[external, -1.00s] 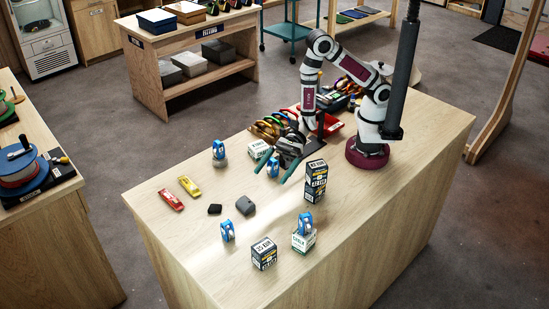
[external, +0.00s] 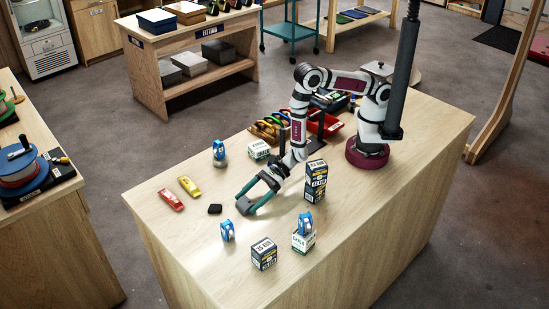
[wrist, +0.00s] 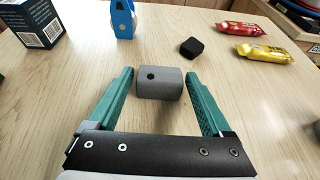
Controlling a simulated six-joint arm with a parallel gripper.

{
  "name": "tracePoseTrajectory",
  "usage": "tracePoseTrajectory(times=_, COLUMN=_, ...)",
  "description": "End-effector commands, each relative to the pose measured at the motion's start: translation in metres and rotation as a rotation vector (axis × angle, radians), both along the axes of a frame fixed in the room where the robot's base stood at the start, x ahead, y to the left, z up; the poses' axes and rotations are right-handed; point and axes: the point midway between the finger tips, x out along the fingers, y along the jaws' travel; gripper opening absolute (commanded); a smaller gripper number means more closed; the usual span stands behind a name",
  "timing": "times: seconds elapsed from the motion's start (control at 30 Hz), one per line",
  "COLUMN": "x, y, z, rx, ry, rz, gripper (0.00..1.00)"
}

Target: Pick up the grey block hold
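The grey block hold (wrist: 160,83) is a rounded grey block with a dark hole in its near face, lying on the wooden table. In the wrist view it sits between the tips of my gripper (wrist: 160,85), with a gap on each side. My gripper's green fingers are open and low over the table. In the external view my gripper (external: 246,201) reaches down at the hold, which shows as a grey patch (external: 246,206) partly hidden by the fingers.
A small black block (wrist: 192,47) lies beyond the hold. A blue device (wrist: 123,19) stands beyond to the left, near a dark box (wrist: 33,25). Red (wrist: 240,28) and yellow (wrist: 264,52) packets lie to the right.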

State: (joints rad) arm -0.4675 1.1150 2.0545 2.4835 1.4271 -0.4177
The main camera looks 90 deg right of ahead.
Motion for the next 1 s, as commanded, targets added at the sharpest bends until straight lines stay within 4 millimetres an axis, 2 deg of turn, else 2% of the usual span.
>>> tracePoseTrajectory(times=0.03, x=0.0, y=0.0, z=0.0, rx=0.0, ry=0.0, rz=0.0, gripper=0.73)
tracePoseTrajectory(times=0.3, x=0.0, y=0.0, z=0.0, rx=0.0, ry=0.0, rz=0.0, gripper=0.24)
tracePoseTrajectory(times=0.37, x=0.0, y=0.0, z=0.0, rx=0.0, ry=0.0, rz=0.0, gripper=0.14)
tracePoseTrajectory(times=0.4, x=0.0, y=0.0, z=0.0, rx=0.0, ry=0.0, rz=0.0, gripper=0.11)
tracePoseTrajectory(times=0.67, x=0.0, y=0.0, z=0.006, rx=0.001, ry=-0.001, rz=0.0, gripper=0.11)
tracePoseTrajectory(times=0.77, x=0.001, y=0.0, z=0.024, rx=0.002, ry=-0.003, rz=-0.001, gripper=0.11)
tracePoseTrajectory(times=1.0, x=0.0, y=0.0, z=0.084, rx=0.002, ry=-0.004, rz=-0.001, gripper=0.11)
